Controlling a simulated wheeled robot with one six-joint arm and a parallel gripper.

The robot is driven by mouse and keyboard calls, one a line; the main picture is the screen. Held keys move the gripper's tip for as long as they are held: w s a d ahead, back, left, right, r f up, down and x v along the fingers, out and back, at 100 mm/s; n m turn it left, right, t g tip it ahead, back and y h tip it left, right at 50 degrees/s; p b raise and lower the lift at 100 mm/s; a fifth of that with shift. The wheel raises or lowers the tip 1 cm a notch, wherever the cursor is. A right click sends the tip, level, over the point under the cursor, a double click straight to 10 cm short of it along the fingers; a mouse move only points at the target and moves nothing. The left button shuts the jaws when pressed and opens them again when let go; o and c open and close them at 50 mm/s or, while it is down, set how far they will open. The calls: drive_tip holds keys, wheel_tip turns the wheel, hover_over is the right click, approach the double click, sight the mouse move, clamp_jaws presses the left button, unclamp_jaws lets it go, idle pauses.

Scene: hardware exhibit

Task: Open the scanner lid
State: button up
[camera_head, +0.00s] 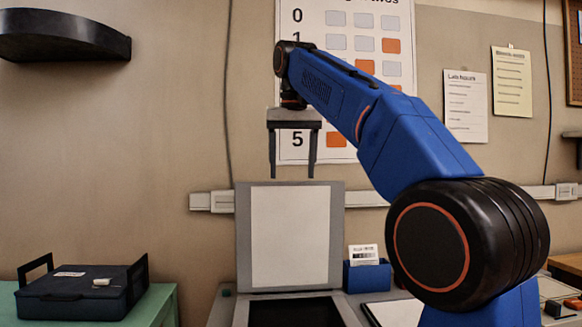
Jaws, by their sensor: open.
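The scanner lid (290,238) stands upright at the lower middle, a grey panel with a pale white inner face. Below it the scanner (290,311) shows its dark glass bed uncovered, cut off by the bottom edge of the picture. My gripper (293,172) hangs from my blue arm with its two dark fingers pointing down. The fingers are apart with nothing between them. Their tips are just above the lid's top edge in the picture; I cannot tell how far they are from it in depth.
A dark blue case (72,300) with raised handles sits on a green table (150,308) at the left. A blue holder (367,275) with a card stands right of the lid. A dark wall shelf (65,40) is at the upper left. A chart (345,15) hangs behind my arm.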

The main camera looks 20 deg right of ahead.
drive_tip(key=s+a, duration=0.1)
drive_tip(key=s, duration=0.5)
drive_tip(key=shift+a, duration=0.25)
